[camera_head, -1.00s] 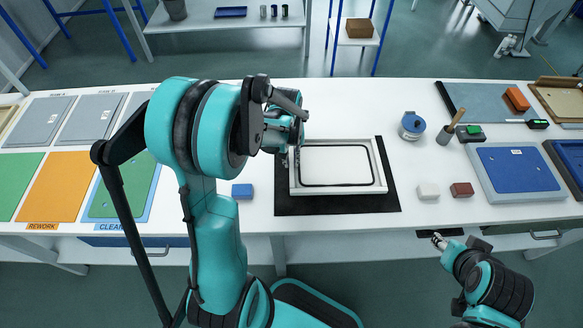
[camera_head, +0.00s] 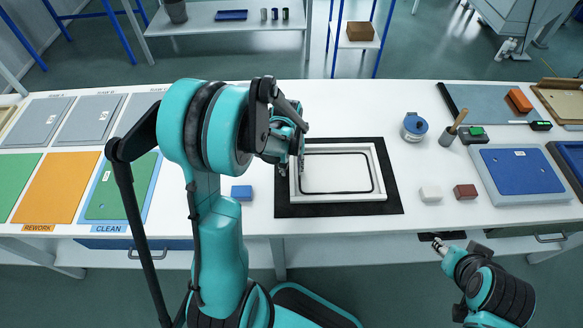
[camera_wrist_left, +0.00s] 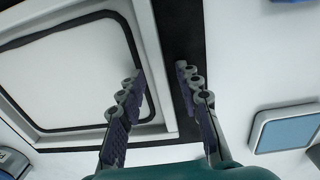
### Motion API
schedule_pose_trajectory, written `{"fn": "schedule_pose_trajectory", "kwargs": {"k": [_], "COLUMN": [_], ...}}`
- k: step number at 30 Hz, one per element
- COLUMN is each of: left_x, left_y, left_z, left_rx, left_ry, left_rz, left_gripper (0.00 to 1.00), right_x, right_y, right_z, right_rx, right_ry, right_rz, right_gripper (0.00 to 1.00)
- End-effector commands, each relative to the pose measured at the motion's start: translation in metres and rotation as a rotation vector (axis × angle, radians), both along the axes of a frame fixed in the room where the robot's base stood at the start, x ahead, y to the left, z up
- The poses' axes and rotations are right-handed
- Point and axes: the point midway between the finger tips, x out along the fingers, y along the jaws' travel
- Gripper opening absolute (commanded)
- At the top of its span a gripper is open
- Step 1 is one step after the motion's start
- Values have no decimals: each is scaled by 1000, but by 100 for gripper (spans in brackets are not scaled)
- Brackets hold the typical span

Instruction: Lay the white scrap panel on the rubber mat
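The white panel (camera_head: 335,172), with a raised pale rim and a black seal line inside it, lies on the black rubber mat (camera_head: 340,210) at the middle of the table. Mat shows around it on the visible sides. My left gripper (camera_head: 294,170) is at the panel's left edge. In the left wrist view my left gripper (camera_wrist_left: 157,76) is open. One finger is over the panel's rim (camera_wrist_left: 152,70) and the other is over the mat strip (camera_wrist_left: 187,40), with a gap between. My right gripper (camera_head: 438,242) hangs off the table's front edge, far from the panel; its opening is too small to tell.
A blue block (camera_head: 241,192) is left of the mat. A white block (camera_head: 430,193), a brown block (camera_head: 465,191) and a blue-topped container (camera_head: 414,126) are right of it. Coloured mats (camera_head: 60,187) lie at left, a blue panel (camera_head: 517,170) at right.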

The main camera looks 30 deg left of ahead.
Motion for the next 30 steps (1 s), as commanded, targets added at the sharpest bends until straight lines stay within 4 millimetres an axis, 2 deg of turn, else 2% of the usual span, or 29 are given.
{"fn": "schedule_pose_trajectory", "kwargs": {"k": [5,12,18,25,30], "left_x": [0,-2,-2,-5,-17], "left_y": [0,2,4,2,-17], "left_z": [16,70,107,126,148], "left_rx": [0,0,0,4,31], "left_ry": [0,0,0,-10,-85], "left_rz": [0,0,0,-11,-79], "left_gripper": [34,34,34,34,34], "right_x": [0,0,0,0,0], "right_y": [0,0,0,0,0], "right_z": [9,30,42,46,45], "right_rx": [0,0,0,0,0], "right_ry": [0,0,0,0,0], "right_rz": [0,0,0,0,0], "right_gripper": [40,40,40,40,40]}}
